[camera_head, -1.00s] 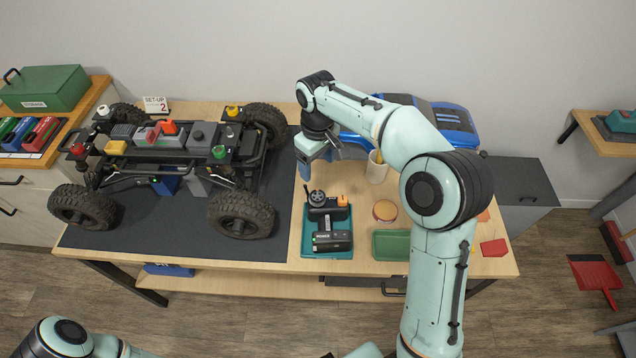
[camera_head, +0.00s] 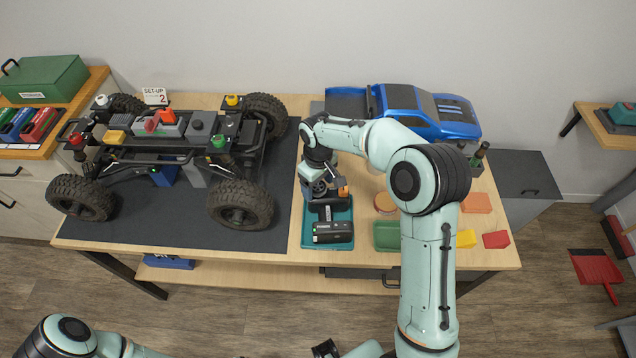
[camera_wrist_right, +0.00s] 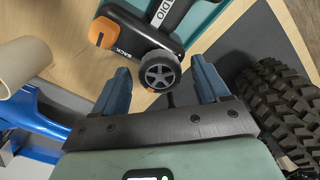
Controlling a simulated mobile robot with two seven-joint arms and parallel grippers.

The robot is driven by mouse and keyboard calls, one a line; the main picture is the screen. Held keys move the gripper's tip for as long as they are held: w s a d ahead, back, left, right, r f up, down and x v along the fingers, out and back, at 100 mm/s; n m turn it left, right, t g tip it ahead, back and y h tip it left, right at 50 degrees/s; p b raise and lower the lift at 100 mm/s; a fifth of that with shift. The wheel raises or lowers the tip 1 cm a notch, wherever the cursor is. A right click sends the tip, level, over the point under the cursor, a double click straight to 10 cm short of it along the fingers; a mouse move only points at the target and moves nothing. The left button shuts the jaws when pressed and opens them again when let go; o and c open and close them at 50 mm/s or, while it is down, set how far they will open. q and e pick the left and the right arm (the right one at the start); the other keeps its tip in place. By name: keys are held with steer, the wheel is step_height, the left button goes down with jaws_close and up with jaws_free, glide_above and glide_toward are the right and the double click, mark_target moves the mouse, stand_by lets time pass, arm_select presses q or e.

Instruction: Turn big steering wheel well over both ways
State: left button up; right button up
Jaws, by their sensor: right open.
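The radio (camera_head: 334,232) is black with a spoked steering wheel (camera_head: 319,187) on its side and an orange knob (camera_head: 343,191). It lies on a teal tray (camera_head: 311,241). In the right wrist view the steering wheel (camera_wrist_right: 160,73) sits between the tips of my right gripper (camera_wrist_right: 160,85), whose blue fingers are spread with a gap on each side. The radio's orange knob (camera_wrist_right: 101,33) shows to the left of it. In the head view the right gripper (camera_head: 315,190) hides part of the wheel.
The crawler chassis (camera_head: 180,140) stands on a dark mat (camera_head: 150,226) left of the radio. A blue truck body (camera_head: 400,108) lies at the back. A green tray (camera_head: 387,237) and a round tan item (camera_head: 384,203) are close to the right of the radio.

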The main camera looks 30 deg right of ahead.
steer(key=c, duration=1.1)
steer(key=shift+o, duration=0.2)
steer(key=shift+m, duration=0.3)
steer(key=m, duration=0.2)
steer(key=shift+m, duration=2.2)
